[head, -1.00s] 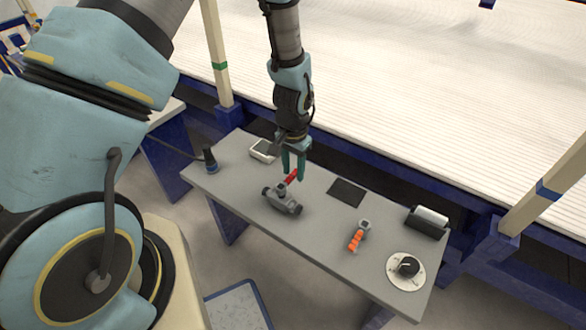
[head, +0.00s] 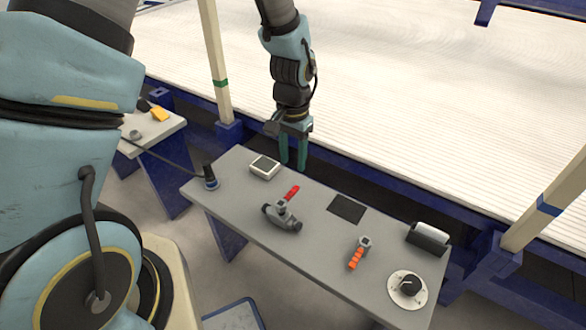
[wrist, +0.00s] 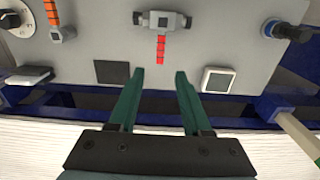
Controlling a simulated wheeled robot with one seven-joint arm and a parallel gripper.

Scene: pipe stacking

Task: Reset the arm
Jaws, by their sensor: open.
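My gripper (head: 293,165) hangs at the end of my arm over the back edge of the grey table (head: 325,240), with its two green fingers pointing down. In the wrist view the fingers (wrist: 156,75) are apart with nothing between them. A grey valve with a red handle (head: 283,215) lies on the table in front of the gripper, apart from it. In the wrist view the valve (wrist: 162,21) shows beyond the fingertips.
Blue framing and a white slatted bed (head: 420,90) lie behind.

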